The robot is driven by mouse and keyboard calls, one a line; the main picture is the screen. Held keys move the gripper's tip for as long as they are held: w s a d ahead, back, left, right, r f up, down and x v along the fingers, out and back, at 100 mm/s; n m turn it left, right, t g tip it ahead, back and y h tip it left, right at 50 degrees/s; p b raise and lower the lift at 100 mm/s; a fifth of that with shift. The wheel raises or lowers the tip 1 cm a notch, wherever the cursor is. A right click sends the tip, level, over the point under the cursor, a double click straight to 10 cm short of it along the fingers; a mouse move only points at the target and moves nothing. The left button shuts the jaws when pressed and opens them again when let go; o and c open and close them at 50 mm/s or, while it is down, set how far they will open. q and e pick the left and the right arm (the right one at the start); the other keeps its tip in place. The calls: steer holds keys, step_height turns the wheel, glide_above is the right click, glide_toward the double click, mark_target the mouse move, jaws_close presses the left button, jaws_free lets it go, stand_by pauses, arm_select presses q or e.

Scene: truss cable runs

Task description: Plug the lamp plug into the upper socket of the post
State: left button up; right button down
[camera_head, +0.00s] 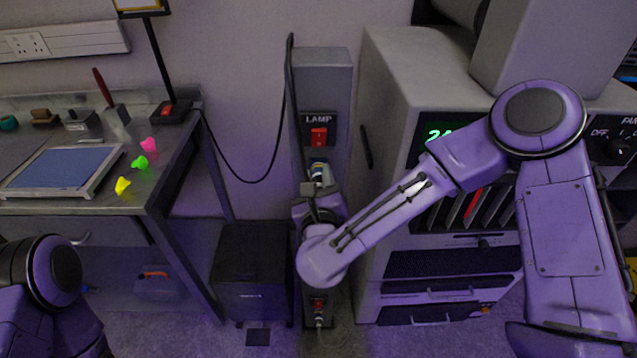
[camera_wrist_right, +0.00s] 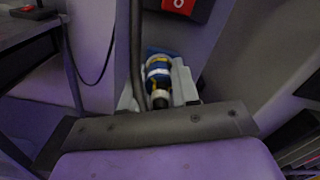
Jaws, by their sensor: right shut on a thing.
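The grey post (camera_head: 322,75) stands against the wall, with a LAMP label and a red switch (camera_head: 319,137) on its front. Below the switch is the lamp plug (camera_head: 318,172), banded blue, white and yellowish; it also shows in the right wrist view (camera_wrist_right: 158,74). My right gripper (camera_head: 318,186) is shut on the plug, with a light grey finger (camera_wrist_right: 184,82) beside it. A blue part, apparently the upper socket (camera_wrist_right: 153,52), shows just behind the plug. I cannot tell whether the plug sits inside it. My left forearm shows at the lower left; its gripper is out of view.
A black cable (camera_head: 262,178) loops from the lamp base (camera_head: 172,112) to the post and runs close beside the plug. A workbench (camera_head: 165,175) stands left, a grey cabinet (camera_head: 385,140) close right, a dark box (camera_head: 250,265) below. A lower red switch (camera_head: 318,303) is on the post.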

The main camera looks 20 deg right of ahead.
steer(key=shift+w+r+m, duration=0.1)
steer(key=shift+r+m, duration=0.05)
steer(key=shift+m, duration=0.25)
steer(key=c, duration=1)
jaws_free()
steer(key=shift+o, duration=1.2)
steer(key=shift+w+d+f, duration=0.15)
steer(key=shift+f, duration=0.05)
steer(key=shift+s, duration=0.2)
steer(key=shift+s+a, duration=0.2)
steer(key=shift+b+v, duration=0.85)
steer(key=shift+v, duration=1.4)
